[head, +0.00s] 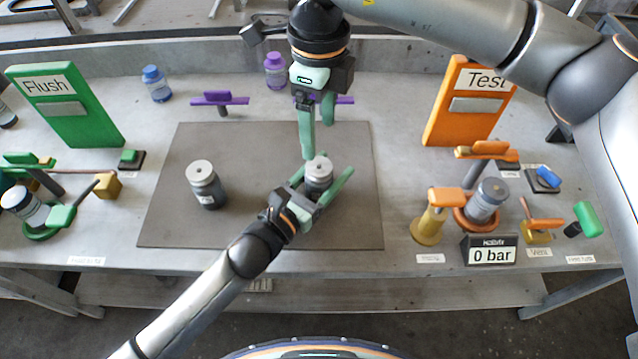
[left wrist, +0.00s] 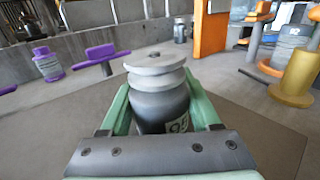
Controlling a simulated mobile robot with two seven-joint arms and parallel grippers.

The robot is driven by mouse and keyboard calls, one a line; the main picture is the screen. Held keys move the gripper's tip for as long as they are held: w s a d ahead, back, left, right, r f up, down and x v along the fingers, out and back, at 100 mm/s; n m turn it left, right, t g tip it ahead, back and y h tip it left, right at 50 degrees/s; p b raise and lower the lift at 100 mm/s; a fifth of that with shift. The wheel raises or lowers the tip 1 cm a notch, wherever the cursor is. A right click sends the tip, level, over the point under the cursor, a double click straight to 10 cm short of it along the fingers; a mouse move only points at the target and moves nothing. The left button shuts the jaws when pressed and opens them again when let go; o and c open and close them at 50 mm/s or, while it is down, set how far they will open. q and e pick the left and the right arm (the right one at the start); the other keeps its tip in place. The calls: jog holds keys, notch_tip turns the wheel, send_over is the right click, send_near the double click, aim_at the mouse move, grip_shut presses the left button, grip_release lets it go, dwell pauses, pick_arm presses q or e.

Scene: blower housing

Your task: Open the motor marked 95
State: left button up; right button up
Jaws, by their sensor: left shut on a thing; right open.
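The motor marked 95 (left wrist: 158,98) is a dark grey canister with a light grey disc-shaped top; its label is partly hidden at the lower right in the left wrist view. It stands upright on the dark mat (head: 280,228), also seen in the head view (head: 319,172). My left gripper (head: 320,184) is shut around its body with green fingers. My right gripper (head: 316,140) is open above and just behind that motor's top, pointing down, apart from it as far as I can tell. A second similar motor (head: 206,186) stands on the mat to the left.
A green Flush board (head: 65,118) stands left and an orange Test board (head: 462,125) right. Purple clamp (head: 219,99), blue bottle (head: 156,84) and purple bottle (head: 275,70) are at the back. A fixture with a motor (head: 487,200) and a 0 bar display (head: 489,251) stand right.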

aim_at(319, 166)
pick_arm(q)
grip_shut()
pick_arm(e)
jog(key=shift+o, duration=0.4)
notch_tip(319, 166, up, 4)
jog(key=n, duration=2.2)
jog(key=shift+n, duration=0.3)
notch_tip(319, 166, down, 12)
jog(key=shift+r, duration=0.1)
